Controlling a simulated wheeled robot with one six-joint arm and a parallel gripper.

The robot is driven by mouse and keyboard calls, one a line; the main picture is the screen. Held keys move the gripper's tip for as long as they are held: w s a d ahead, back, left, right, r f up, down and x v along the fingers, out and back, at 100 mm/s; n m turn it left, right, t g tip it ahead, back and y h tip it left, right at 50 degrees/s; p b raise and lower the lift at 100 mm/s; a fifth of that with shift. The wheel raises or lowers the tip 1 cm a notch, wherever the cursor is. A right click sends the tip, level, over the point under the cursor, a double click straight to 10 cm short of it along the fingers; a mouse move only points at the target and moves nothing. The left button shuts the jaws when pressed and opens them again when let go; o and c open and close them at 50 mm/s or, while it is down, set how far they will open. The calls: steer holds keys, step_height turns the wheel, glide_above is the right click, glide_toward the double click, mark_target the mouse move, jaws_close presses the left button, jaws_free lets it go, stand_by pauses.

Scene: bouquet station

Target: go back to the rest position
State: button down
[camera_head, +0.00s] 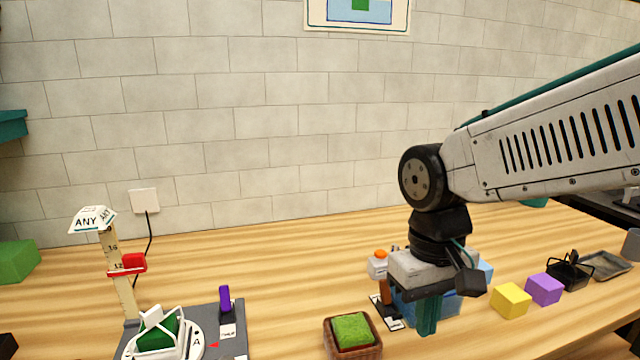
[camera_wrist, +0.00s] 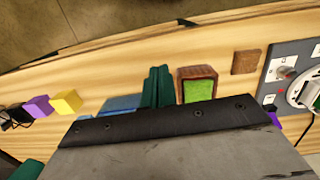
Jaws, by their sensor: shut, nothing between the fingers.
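My gripper (camera_head: 428,314) hangs pointing down above the wooden table, with its two teal fingers together and nothing between them. In the wrist view the teal fingers (camera_wrist: 157,88) also show closed side by side. In the head view the gripper is in front of a blue bin (camera_head: 445,305) and partly hides it. A brown box with a green top (camera_head: 352,332) stands to the left of the fingers, apart from them. My arm reaches in from the right.
A yellow block (camera_head: 511,300), a purple block (camera_head: 544,288), a black wire basket (camera_head: 570,272) and a grey tray (camera_head: 606,265) stand right. A grey station board (camera_head: 232,318) with a ruler post (camera_head: 122,270) stands left. A green block (camera_head: 16,262) sits far left. Bare table lies behind.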

steer(key=s+d+r+m+t, duration=0.2)
steer(key=s+d+m, duration=0.1)
steer(key=s+d, duration=0.8)
steer(key=shift+d, duration=0.3)
steer(key=shift+r, duration=0.1)
stand_by(0.8)
